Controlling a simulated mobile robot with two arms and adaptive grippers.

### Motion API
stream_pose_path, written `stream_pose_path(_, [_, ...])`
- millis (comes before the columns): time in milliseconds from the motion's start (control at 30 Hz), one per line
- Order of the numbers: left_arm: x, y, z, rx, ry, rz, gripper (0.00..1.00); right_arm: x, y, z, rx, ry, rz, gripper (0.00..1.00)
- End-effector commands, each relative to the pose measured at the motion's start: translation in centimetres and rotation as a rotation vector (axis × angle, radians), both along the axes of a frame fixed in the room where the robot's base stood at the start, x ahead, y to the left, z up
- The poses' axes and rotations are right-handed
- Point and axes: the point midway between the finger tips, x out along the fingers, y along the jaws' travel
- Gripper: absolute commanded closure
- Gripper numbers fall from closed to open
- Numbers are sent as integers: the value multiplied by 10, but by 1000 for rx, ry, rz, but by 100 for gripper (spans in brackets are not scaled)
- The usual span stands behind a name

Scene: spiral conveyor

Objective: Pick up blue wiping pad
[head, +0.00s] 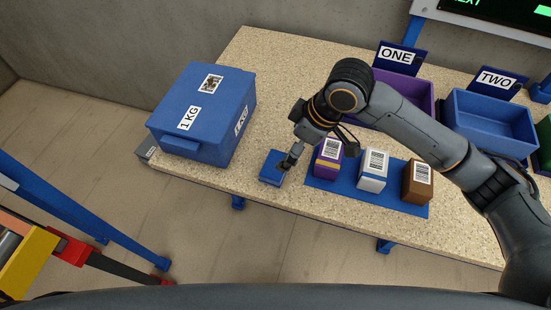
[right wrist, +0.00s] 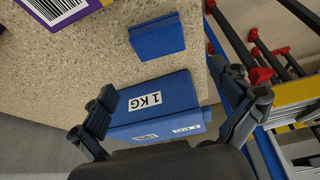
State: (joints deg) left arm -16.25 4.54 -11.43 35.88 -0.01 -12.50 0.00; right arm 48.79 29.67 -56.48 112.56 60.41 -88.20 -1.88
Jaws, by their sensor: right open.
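The blue wiping pad (head: 270,168) is a small blue block on the speckled table near its front edge, right of the big blue 1 KG box. My right gripper (head: 289,161) is over the pad's right side in the head view and covers part of it. In the right wrist view the pad (right wrist: 157,38) lies ahead of my right gripper (right wrist: 172,98), whose fingers are spread wide with nothing between them. The pad is apart from the fingers there. My left gripper is not in view.
The blue 1 KG box (head: 205,110) stands left of the pad. Bins marked ONE (head: 412,96) and TWO (head: 490,120) are behind.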

Motion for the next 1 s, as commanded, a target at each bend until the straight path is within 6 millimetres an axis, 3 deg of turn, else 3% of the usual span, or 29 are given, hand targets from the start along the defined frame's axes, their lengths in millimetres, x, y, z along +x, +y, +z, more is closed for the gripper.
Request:
stream_pose_path(100, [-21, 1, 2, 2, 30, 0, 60, 3, 9, -23, 1, 5, 0, 0])
stream_pose_path(267, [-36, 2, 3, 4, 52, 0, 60, 7, 18, -46, 1, 2, 0, 0])
stream_pose_path(467, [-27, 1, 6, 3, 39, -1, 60, 9, 22, -58, 0, 0, -1, 0])
stream_pose_path(667, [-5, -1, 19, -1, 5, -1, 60, 14, 27, -85, -1, 2, -1, 0])
stream_pose_path(800, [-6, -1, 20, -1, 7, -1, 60, 16, 34, -101, 0, 0, 0, 0])
stream_pose_path(1000, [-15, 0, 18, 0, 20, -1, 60, 17, 34, -105, 0, -2, -1, 0])
